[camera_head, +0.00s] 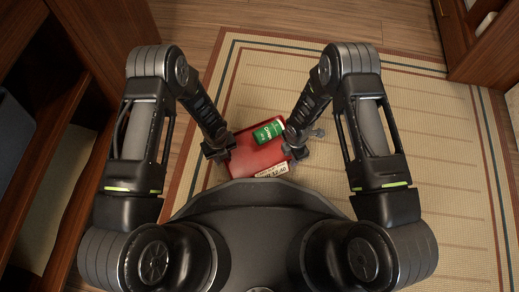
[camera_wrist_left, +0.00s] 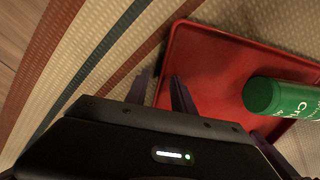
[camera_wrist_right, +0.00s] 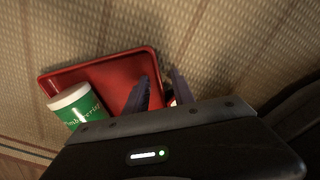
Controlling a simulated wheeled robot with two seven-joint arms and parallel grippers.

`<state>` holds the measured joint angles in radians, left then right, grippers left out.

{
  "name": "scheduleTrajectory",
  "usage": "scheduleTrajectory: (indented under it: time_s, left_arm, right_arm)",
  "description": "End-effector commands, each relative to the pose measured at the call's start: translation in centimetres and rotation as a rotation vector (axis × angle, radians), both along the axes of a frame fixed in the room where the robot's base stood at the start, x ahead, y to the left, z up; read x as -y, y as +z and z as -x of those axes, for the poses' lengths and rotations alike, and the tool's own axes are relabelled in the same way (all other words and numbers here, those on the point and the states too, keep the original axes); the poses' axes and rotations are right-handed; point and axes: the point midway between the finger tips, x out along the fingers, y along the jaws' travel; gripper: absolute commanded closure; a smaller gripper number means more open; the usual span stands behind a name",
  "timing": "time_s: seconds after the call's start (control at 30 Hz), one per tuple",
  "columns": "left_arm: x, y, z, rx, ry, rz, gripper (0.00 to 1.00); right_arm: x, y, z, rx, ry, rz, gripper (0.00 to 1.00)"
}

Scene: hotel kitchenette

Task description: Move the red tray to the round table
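The red tray (camera_head: 247,160) is in front of my body, between my two grippers. A green can with white lettering (camera_head: 268,131) lies on it, and a white label reading 12:40 (camera_head: 272,172) shows at its near edge. The round table is not in view.
A striped beige rug (camera_head: 420,110) covers the floor below. An open wooden shelf unit (camera_head: 45,130) stands close on the left. Another wooden cabinet (camera_head: 480,45) is at the top right. The rug to the right looks clear.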

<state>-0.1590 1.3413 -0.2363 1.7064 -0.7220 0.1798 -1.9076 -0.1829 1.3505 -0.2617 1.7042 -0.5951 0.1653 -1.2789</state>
Motion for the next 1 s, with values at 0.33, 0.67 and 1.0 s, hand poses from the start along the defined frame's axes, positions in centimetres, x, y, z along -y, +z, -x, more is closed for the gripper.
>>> scheduleTrajectory:
  time_s: [0.33, 0.67, 1.0]
  left_arm:
    - [0.01, 0.02, 0.02, 0.0, 0.0, 0.0, 0.86]
    - [0.01, 0.03, 0.03, -0.001, 0.0, 0.0, 1.0]
    - [0.02, 0.04, 0.04, -0.001, 0.0, 0.0, 1.0]
  right_arm:
    - [0.0, 0.04, -0.01, 0.0, 0.0, 0.0, 0.86]
    - [0.0, 0.05, -0.01, 0.0, 0.0, 0.0, 1.0]
    - [-0.01, 0.06, 0.0, 0.0, 0.0, 0.0, 1.0]
